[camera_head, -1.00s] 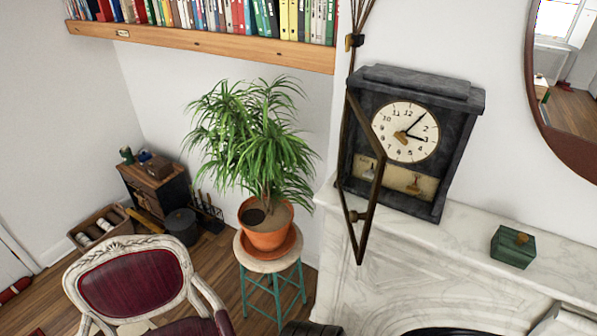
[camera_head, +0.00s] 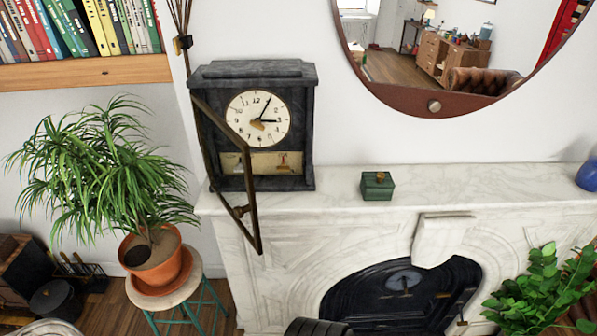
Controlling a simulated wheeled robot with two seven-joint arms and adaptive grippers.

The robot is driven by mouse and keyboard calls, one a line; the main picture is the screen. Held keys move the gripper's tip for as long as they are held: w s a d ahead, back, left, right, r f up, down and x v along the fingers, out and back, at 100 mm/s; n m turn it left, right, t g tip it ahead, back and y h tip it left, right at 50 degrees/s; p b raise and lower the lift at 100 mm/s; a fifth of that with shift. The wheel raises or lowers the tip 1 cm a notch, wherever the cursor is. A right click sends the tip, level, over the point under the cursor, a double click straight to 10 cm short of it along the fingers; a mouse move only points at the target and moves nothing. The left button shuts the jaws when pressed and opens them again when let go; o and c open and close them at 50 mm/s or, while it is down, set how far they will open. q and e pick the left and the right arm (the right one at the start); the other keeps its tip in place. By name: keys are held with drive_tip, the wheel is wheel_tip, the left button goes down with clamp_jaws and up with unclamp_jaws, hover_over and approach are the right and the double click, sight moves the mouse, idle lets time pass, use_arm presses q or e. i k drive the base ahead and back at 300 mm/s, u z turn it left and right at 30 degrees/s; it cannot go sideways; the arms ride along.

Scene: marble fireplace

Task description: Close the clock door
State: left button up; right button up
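The dark grey clock (camera_head: 302,130) stands on the left end of the white marble mantel (camera_head: 450,190). Its round cream face is uncovered. The clock door (camera_head: 240,211) is a thin dark frame attached at the clock's left side. It stands open, swung outward toward me, and its free edge hangs out past the mantel's front edge. A small knob shows on the door's frame. Neither of my grippers is in view.
A green box (camera_head: 377,186) sits on the mantel right of the clock. A potted plant (camera_head: 155,262) on a stool stands to the left, its leaves near the door. A round mirror (camera_head: 434,105) hangs to the right. The mantel between clock and box is clear.

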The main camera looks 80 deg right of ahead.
sight(238, 211)
drive_tip(key=z, duration=2)
